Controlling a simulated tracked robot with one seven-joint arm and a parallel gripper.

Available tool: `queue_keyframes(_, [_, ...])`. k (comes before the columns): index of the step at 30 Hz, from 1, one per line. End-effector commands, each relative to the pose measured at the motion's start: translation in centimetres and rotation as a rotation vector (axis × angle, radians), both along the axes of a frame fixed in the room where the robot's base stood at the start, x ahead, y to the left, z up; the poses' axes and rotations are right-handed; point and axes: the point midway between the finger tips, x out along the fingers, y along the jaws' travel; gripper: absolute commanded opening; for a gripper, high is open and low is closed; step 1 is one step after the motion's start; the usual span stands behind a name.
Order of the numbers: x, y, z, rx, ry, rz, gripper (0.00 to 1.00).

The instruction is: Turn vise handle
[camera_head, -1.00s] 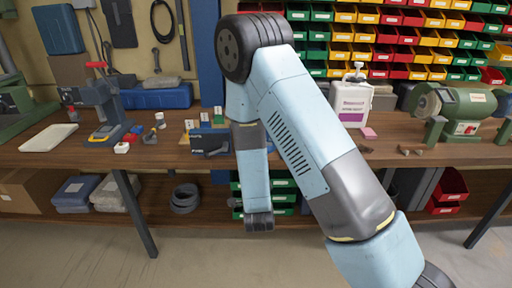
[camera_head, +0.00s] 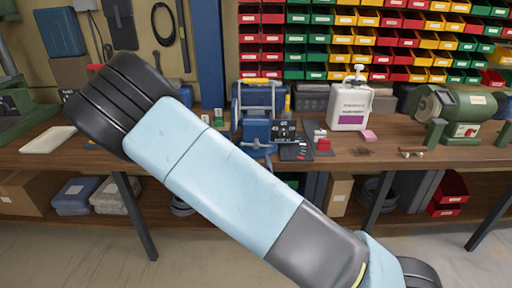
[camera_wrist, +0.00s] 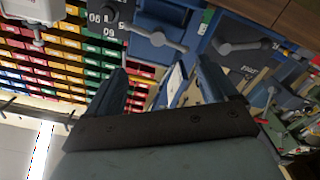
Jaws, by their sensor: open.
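A blue vise (camera_head: 256,128) with a pale handle bar (camera_head: 256,145) on its front stands at the middle of the workbench in the head view. Beyond the fingertips in that view, a blue body (camera_wrist: 150,45) carries a grey handle (camera_wrist: 162,38). A dark block (camera_wrist: 245,62) with another grey handle (camera_wrist: 240,46) is to the right. I cannot tell for certain which is the vise handle. The fingers appear apart from both.
A white bottle (camera_head: 350,105), a pink block (camera_head: 369,135) and a green bench grinder (camera_head: 462,112) stand right of the vise. A dark plate (camera_head: 296,152) lies beside it. Coloured bins (camera_head: 380,40) fill the back wall. My arm covers the left bench.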

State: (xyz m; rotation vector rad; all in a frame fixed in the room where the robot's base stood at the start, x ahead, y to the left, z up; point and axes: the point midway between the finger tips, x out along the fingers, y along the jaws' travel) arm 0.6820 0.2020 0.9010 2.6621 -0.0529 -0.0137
Motion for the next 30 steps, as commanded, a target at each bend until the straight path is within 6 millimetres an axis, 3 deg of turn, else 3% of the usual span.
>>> queue_keyframes(7, [2.3, -0.1, 0.1, -0.006, -0.002, -0.001, 0.86])
queue_keyframes(24, [11.8, -0.6, 0.0, -0.005, -0.002, -0.001, 0.86])
queue_keyframes(30, [13.4, -0.6, 0.1, -0.004, -0.001, -0.002, 0.86])
